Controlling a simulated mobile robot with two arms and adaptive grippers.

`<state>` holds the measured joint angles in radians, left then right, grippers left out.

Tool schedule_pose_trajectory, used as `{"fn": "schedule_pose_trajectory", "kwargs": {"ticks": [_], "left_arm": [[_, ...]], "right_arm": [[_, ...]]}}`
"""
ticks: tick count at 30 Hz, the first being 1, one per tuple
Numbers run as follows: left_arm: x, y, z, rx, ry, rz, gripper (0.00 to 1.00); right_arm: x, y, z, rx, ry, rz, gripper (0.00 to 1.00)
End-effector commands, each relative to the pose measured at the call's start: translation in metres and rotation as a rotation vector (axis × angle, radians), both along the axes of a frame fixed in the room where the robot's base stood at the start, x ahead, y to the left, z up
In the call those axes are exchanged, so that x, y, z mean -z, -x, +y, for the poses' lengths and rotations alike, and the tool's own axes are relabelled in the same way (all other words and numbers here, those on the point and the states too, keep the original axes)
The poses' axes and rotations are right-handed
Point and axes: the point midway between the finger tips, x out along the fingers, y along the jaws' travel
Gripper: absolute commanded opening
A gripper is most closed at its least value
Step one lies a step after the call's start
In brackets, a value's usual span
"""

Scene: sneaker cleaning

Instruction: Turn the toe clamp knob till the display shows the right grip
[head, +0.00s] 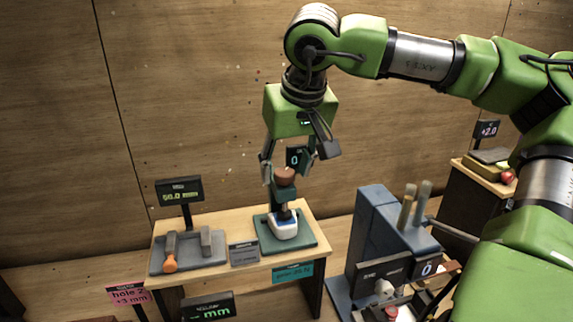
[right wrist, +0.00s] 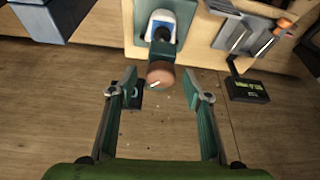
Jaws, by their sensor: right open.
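The toe clamp knob (head: 285,175) is brown and round, on top of a dark clamp post on a green base plate (head: 306,240). A white and blue sneaker (head: 284,228) sits under the clamp. My right gripper (head: 287,174) points down over the clamp. In the right wrist view its fingers (right wrist: 164,90) are apart, with the knob (right wrist: 161,75) between and a little beyond the tips, not visibly touched. The display (head: 293,157) behind shows a 0, partly hidden by the gripper. A teal sign (head: 293,272) hangs on the table front, its text hard to read. My left gripper is not seen.
A grey fixture with an orange knob (head: 170,263) stands left on the same table (head: 222,279), under a display (head: 179,190) reading about 50.0 mm. A blue machine (head: 375,232) stands to the right. A wooden wall is close behind.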

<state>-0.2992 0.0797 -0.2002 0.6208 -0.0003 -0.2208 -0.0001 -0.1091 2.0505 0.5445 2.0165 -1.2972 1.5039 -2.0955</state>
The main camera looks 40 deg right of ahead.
Motion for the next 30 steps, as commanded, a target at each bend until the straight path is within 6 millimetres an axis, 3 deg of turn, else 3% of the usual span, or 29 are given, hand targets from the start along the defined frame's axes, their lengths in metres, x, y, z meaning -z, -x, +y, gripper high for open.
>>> {"fn": "schedule_pose_trajectory", "kwargs": {"ticks": [6,10,11,23,30], "left_arm": [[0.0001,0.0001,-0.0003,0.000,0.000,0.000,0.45],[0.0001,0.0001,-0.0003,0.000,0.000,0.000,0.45],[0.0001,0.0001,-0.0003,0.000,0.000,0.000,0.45],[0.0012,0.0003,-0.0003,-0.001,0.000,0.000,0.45],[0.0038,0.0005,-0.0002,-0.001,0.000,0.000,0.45]], "right_arm": [[0.0003,0.0000,0.0000,0.000,0.000,0.000,0.42],[0.0001,0.0000,0.0000,0.000,0.000,0.000,0.09],[0.0001,0.0000,0.0000,0.000,0.000,0.000,0.07],[-0.0005,-0.0002,0.0004,0.049,0.004,0.001,0.07],[-0.0005,-0.0008,0.0014,0.201,0.007,0.000,0.07]]}}
